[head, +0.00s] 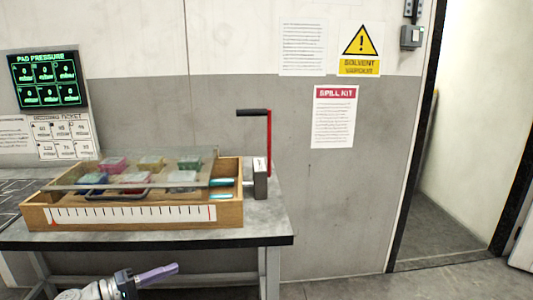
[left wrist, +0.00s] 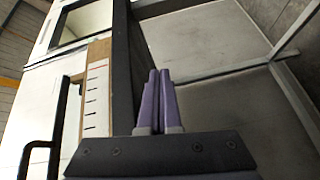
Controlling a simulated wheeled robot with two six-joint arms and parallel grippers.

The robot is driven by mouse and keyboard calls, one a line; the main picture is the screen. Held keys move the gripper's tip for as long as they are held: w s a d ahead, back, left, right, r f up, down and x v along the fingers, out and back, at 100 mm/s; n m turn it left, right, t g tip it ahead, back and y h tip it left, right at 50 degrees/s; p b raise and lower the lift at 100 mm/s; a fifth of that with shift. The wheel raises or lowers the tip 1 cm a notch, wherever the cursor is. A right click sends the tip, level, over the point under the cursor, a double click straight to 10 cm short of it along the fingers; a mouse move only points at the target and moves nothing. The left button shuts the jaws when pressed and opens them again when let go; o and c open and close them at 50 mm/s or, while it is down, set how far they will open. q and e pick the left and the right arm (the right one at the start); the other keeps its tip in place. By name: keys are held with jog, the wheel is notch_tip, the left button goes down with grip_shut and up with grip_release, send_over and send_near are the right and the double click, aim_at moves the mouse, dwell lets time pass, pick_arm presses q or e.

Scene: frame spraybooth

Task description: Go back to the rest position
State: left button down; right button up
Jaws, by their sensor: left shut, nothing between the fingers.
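My left gripper (head: 158,274) shows at the bottom of the head view, below the front edge of the table. Its purple fingers point right and are shut with nothing between them. In the left wrist view the same gripper (left wrist: 158,85) has its two fingers side by side, close to the dark table edge. My right gripper is in neither view.
A grey table (head: 268,222) carries a wooden box (head: 232,215) with a ruler strip, a clear lid and coloured pads inside. A red crank with a black handle (head: 252,112) stands at its right end. A doorway (head: 440,225) opens at the right. The floor before the wall is clear.

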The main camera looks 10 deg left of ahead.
pick_arm(q)
jog(key=w+d+f+m+g+y, duration=0.1)
jog(key=d+f+m+g, duration=0.1)
jog(key=d+f+g, duration=0.6)
jog(key=w+d+f+m+g, duration=0.1)
jog(key=d+f+m+g, duration=0.3)
jog(key=d, duration=0.7)
jog(key=s+d+f+m+g+y, duration=0.2)
jog(key=s+d+f+m+y, duration=0.45)
jog(key=d+f+y, duration=0.4)
notch_tip(320, 180, up, 32)
jog(key=d+p, duration=0.2)
jog(key=p, duration=2.8)
jog(key=shift+s+d+r+y+p, duration=0.25)
jog(key=shift+s+y+p, duration=0.1)
jog(key=shift+y, duration=0.1)
jog(key=shift+f+n, duration=0.1)
jog(key=shift+n, duration=0.15)
jog(key=c, duration=1.6)
grip_release()
